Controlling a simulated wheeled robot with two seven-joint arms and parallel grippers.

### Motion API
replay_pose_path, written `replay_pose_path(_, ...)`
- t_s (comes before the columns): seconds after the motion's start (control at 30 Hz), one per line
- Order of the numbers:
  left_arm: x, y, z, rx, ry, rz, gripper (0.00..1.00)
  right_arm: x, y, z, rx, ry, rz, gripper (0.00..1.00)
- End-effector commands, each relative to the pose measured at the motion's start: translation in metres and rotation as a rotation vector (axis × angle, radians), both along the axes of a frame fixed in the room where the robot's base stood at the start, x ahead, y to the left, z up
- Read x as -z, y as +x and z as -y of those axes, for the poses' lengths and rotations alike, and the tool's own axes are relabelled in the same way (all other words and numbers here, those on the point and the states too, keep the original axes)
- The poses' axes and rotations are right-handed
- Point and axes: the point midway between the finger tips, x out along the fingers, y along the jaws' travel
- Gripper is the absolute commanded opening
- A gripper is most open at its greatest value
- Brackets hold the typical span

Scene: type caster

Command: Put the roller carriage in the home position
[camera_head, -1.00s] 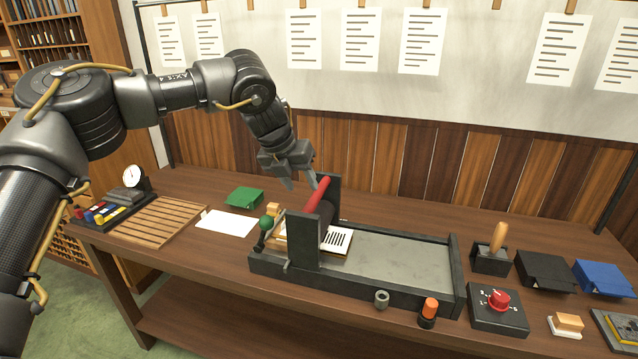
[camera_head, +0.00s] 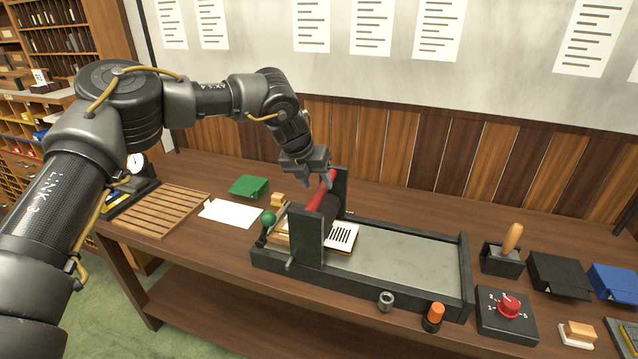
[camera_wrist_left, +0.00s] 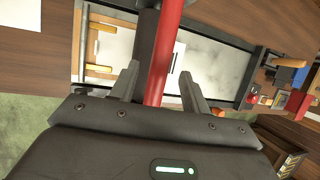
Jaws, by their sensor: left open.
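The roller carriage stands on a grey press bed (camera_head: 415,262), toward the bed's left end. It has dark upright side plates (camera_head: 307,238) and a red bar (camera_head: 322,190) across its top, above a dark roller. A striped block (camera_head: 342,237) shows partly under the carriage. My left gripper (camera_head: 318,184) is open above the far end of the red bar. In the left wrist view the red bar (camera_wrist_left: 160,70) runs between the two open fingers (camera_wrist_left: 158,90), with no clear grip on it. My right gripper is not in view.
A green-knobbed lever (camera_head: 268,218) stands at the bed's left end. The bed's right part is clear.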

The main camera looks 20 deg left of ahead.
Motion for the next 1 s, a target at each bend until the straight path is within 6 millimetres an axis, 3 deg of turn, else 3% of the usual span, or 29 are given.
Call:
replay_pose_path(0.23,0.024,0.010,0.005,-0.001,0.001,-0.001,0.47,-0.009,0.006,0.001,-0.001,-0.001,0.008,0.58)
replay_pose_path(0.57,0.028,0.012,0.006,0.000,0.000,0.001,0.47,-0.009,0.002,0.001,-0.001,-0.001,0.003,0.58)
replay_pose_path(0.93,0.028,0.011,0.006,-0.001,0.000,0.001,0.01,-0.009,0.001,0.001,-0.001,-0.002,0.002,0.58)
replay_pose_path(1.0,0.028,0.011,0.006,-0.001,0.000,0.001,0.00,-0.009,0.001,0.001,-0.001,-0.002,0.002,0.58)
